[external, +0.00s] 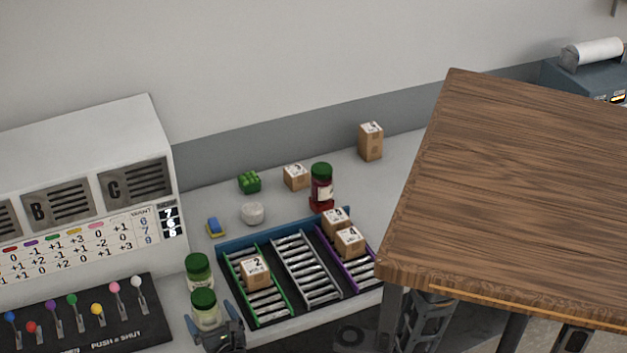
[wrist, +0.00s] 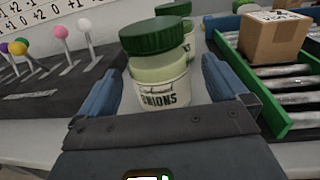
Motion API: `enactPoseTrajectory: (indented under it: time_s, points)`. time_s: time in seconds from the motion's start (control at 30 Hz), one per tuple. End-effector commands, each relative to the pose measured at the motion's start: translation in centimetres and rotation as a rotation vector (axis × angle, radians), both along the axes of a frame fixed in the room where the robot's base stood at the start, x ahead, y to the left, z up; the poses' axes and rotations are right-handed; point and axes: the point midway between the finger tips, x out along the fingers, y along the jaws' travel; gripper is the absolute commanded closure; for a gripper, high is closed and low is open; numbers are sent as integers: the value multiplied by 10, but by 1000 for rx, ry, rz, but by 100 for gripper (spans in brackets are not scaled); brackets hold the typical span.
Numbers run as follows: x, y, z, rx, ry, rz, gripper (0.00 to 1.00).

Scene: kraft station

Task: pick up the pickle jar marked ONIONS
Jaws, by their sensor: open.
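The pickle jar marked ONIONS (wrist: 160,92) has a dark green lid, pale contents and a cream label. It stands upright between the two blue fingers of my open gripper (wrist: 160,90) in the wrist view, with a gap showing on the right side. In the external view the jar (external: 205,308) is at the front left of the counter, with my gripper (external: 213,335) close in front of it. A second green-lidded jar (external: 199,271) stands just behind it, and it is partly hidden in the wrist view (wrist: 188,40).
A roller tray (external: 222,252) with numbered boxes lies right of the jars. A panel of coloured levers (external: 80,318) is to the left. A red jar (external: 321,188), small boxes and blocks stand farther back. A wooden tabletop (external: 520,190) fills the right foreground.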

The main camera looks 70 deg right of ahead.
Motion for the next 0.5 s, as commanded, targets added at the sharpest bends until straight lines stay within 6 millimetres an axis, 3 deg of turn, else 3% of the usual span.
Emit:
enactPoseTrajectory:
  time_s: [0.3,0.5]
  points:
    - [32,-26,-4,-1,1,0,0]
    - [35,-29,-6,-1,1,1,0]
